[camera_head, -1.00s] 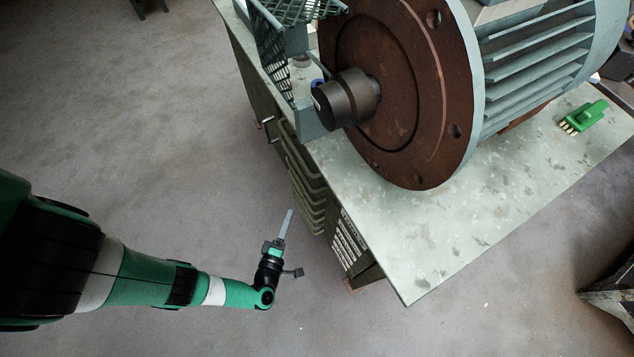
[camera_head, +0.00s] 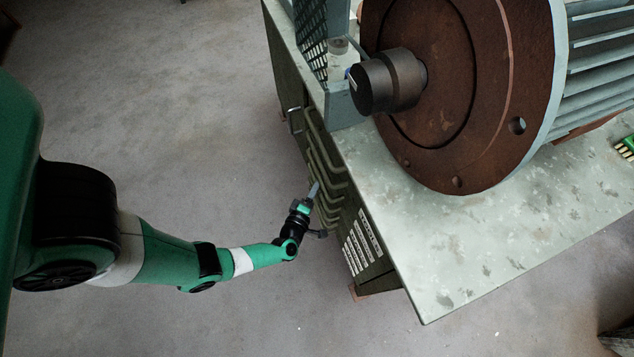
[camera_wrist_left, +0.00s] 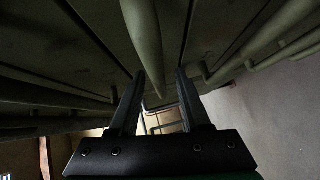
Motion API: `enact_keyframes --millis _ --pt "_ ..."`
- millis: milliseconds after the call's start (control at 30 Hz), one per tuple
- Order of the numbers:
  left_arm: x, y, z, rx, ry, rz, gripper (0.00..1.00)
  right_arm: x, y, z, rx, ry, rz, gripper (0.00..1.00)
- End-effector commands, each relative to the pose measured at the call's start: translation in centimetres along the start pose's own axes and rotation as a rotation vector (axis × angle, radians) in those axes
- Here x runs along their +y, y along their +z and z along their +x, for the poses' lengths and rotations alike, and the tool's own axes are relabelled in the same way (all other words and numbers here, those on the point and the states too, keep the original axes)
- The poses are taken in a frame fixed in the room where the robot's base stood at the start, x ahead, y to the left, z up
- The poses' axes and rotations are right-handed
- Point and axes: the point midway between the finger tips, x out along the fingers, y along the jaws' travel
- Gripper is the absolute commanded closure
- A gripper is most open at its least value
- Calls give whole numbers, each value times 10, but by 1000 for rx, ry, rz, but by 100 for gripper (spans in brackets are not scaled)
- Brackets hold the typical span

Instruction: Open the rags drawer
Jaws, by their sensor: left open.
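The drawer stack (camera_head: 326,175) is on the side of the workbench, with several olive bar handles one above another. White labels (camera_head: 362,240) sit beside the handles; their writing is too small to read, so I cannot tell which drawer is the rags drawer. My left gripper (camera_head: 315,190) is at the drawer fronts, close to the handles. In the left wrist view my left gripper (camera_wrist_left: 160,85) is open, its two fingers pointing at a handle bar (camera_wrist_left: 142,35). I cannot tell whether they touch it. My right gripper is not in view.
The workbench top (camera_head: 470,240) carries a large rusty-faced motor (camera_head: 450,90). A green brush (camera_head: 626,147) lies at the right edge. A cabinet handle (camera_head: 292,120) juts out left of the drawers. The floor (camera_head: 190,110) left of the bench is clear.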

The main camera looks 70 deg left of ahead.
Motion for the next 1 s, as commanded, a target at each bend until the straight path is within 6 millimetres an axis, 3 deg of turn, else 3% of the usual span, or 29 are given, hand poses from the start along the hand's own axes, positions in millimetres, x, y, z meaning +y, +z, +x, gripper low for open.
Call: enact_keyframes --millis 167,433,1000 --pt "1 0 0 0 0 0 53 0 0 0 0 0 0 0" --pt "1 0 0 0 0 -1 100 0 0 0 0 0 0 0" --pt "1 0 0 0 1 -1 100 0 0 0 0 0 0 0"
